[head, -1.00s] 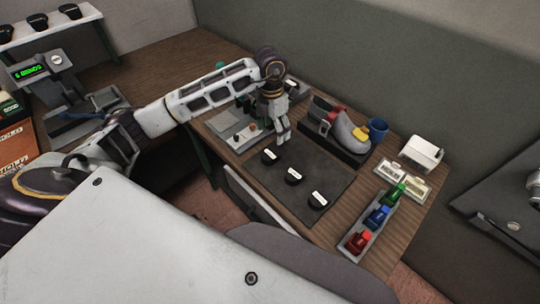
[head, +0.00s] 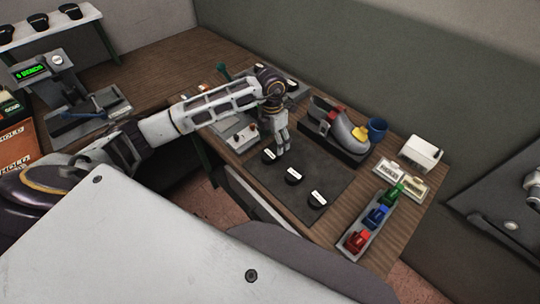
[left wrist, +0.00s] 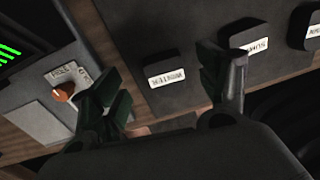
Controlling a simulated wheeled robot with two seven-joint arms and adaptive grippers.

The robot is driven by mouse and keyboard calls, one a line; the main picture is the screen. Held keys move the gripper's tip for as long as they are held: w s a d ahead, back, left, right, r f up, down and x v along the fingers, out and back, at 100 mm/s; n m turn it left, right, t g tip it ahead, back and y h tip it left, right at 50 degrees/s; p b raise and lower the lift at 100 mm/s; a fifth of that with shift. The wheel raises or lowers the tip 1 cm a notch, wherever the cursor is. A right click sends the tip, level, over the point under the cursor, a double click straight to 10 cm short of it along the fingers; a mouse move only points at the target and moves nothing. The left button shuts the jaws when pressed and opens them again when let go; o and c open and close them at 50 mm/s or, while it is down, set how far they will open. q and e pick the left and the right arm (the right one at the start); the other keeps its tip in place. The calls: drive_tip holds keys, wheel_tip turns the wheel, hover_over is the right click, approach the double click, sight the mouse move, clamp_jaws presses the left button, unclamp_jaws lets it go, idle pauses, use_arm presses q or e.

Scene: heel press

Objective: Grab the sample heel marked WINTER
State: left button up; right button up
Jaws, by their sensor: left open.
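Three black sample heels with white labels stand in a row on the dark mat (head: 300,160). The heel marked WINTER (left wrist: 165,72) is the one nearest the control box, and it shows in the head view too (head: 268,156). The SUMMER heel (head: 293,176) is beside it, its label partly covered by a finger in the left wrist view. The third heel (head: 317,200) is at the right end. My left gripper (head: 279,147) is open and empty, pointing down just by the WINTER heel. In the left wrist view, its fingers (left wrist: 163,92) are on either side of that heel, apart from it.
The control box (head: 240,133) with an orange knob lies left of the mat. A shoe on a dark stand (head: 335,133), a blue cup (head: 377,129) and a white box (head: 420,153) are behind. A tray of coloured stamps (head: 372,220) stands right.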

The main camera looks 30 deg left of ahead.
sight(274, 150)
use_arm(q)
drive_tip(key=shift+s+d+f+p, duration=0.1)
drive_tip(key=shift+f+p, duration=0.2)
drive_tip(key=shift+f, duration=0.8)
drive_tip(key=shift+s+d+f+p, duration=0.1)
drive_tip(key=shift+f+p, duration=0.15)
drive_tip(key=shift+f, duration=0.8)
drive_tip(key=c, duration=1.1)
